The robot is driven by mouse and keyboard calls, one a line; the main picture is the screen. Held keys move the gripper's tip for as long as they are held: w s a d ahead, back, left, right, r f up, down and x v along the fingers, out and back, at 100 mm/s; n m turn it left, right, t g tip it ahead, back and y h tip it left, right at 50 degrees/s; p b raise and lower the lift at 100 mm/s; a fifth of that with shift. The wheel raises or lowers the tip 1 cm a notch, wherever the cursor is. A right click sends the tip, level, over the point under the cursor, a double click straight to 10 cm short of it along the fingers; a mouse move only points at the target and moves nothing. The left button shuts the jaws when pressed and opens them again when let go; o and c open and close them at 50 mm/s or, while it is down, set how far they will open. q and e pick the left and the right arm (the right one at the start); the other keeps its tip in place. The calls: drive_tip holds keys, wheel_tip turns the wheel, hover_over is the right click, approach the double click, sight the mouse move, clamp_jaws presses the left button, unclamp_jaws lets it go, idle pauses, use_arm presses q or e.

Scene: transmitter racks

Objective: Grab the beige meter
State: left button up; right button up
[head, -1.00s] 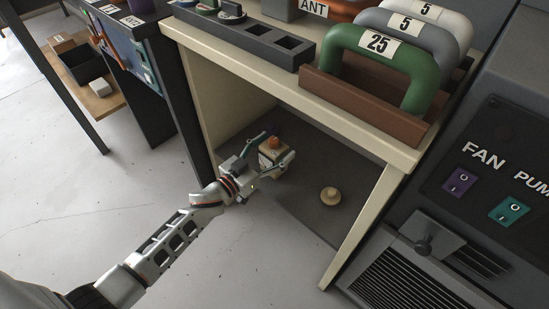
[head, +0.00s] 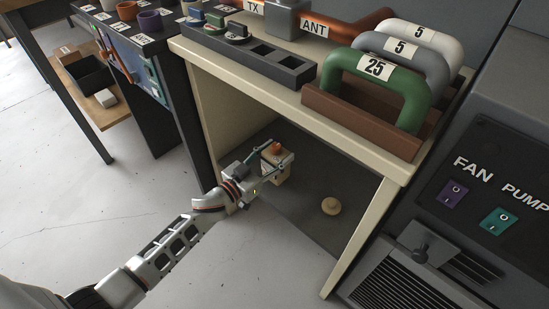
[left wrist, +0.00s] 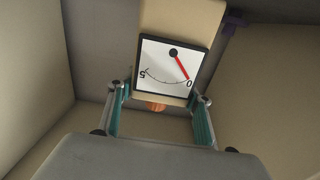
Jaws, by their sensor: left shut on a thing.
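The beige meter (head: 284,172) is a small box with an orange top part, under the cream table and above the dark floor panel. In the left wrist view the meter (left wrist: 183,18) shows its white dial, with a red needle near 0, upside down. My left gripper (head: 276,158) has its fingers on both sides of the meter and is shut on it. The teal-padded fingers of the left gripper (left wrist: 158,104) also show in the left wrist view. Whether the meter touches the floor panel is hard to tell. My right gripper is not in view.
A round beige knob (head: 331,206) lies on the dark panel to the right. The cream table (head: 235,65) stands overhead, its front leg (head: 360,235) to the right. Green, grey and white handles sit on top. A fan and pump cabinet (head: 480,200) bounds the right. Floor at left is clear.

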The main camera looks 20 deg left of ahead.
use_arm(q)
drive_tip(key=r+p, duration=0.1)
drive_tip(key=r, duration=0.2)
drive_tip(key=r+p, duration=0.1)
drive_tip(key=r, duration=0.2)
drive_tip(key=r+p, duration=0.1)
drive_tip(key=r, duration=0.3)
drive_tip(key=shift+w+p, duration=0.35)
drive_tip(key=shift+p, duration=0.05)
wheel_tip(320, 180, up, 8)
drive_tip(key=p, duration=0.4)
drive_tip(key=shift+s+f, duration=0.15)
drive_tip(key=shift+s, duration=0.15)
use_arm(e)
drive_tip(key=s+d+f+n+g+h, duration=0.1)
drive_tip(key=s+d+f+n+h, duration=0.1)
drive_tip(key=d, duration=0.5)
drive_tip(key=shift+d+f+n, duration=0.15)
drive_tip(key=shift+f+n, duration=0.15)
